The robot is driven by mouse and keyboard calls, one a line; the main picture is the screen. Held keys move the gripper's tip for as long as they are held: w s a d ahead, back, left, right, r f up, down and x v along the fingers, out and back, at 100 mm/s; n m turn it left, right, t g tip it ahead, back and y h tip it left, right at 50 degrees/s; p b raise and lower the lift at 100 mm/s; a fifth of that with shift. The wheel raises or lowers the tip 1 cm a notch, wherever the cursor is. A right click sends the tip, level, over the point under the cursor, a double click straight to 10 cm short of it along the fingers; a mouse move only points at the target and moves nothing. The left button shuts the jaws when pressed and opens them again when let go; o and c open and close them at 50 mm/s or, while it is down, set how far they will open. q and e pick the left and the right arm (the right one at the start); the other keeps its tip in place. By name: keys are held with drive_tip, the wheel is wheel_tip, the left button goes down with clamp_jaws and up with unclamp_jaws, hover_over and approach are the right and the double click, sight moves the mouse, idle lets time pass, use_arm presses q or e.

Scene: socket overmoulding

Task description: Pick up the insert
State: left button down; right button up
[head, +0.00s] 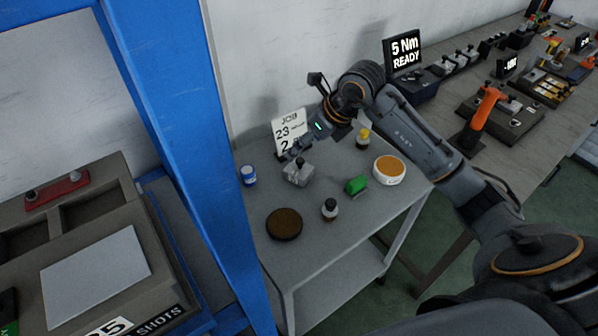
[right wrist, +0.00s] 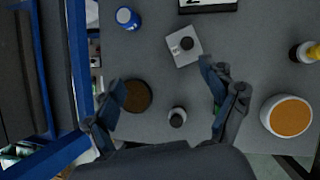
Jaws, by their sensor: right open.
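A pale grey square block with a dark round knob on top, which looks like the insert (head: 298,175), stands on the small grey table. It also shows in the right wrist view (right wrist: 180,55), beyond my fingers and close to the tip of the right-hand one. My right gripper (head: 297,153) is above the table near the block, partly overlapping it in the head view. In the right wrist view my right gripper (right wrist: 168,92) is open, its two fingers wide apart with nothing held between them. My left gripper is not in view.
The table (head: 318,225) also holds a blue-and-white jar (head: 248,175), a dark brown disc (head: 284,224), a small dark bottle (head: 330,209), a green block (head: 356,185), an orange-topped tub (head: 389,170) and a yellow-capped bottle (head: 363,138). A job card (head: 289,130) stands behind. A blue post (head: 185,130) rises at left.

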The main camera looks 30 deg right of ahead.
sight(299, 162)
drive_tip(key=shift+h, duration=0.7)
drive_tip(key=w+f, duration=0.1)
drive_tip(key=f, duration=0.1)
drive_tip(key=w+d+f, duration=0.1)
drive_tip(key=f, duration=0.2)
drive_tip(key=w+d+f, duration=0.1)
drive_tip(key=f, duration=0.1)
drive_tip(key=shift+f+p, duration=0.25)
drive_tip(key=shift+p, duration=0.15)
drive_tip(key=shift+w+a+f, duration=0.2)
drive_tip(key=shift+w+f, duration=0.15)
drive_tip(key=shift+f, duration=0.1)
drive_tip(key=p+x, duration=0.1)
drive_tip(key=x, duration=0.3)
drive_tip(key=shift+w+f, duration=0.1)
drive_tip(key=shift+w, duration=0.1)
drive_tip(key=shift+c, duration=0.2)
drive_tip(key=shift+s, duration=0.2)
clamp_jaws()
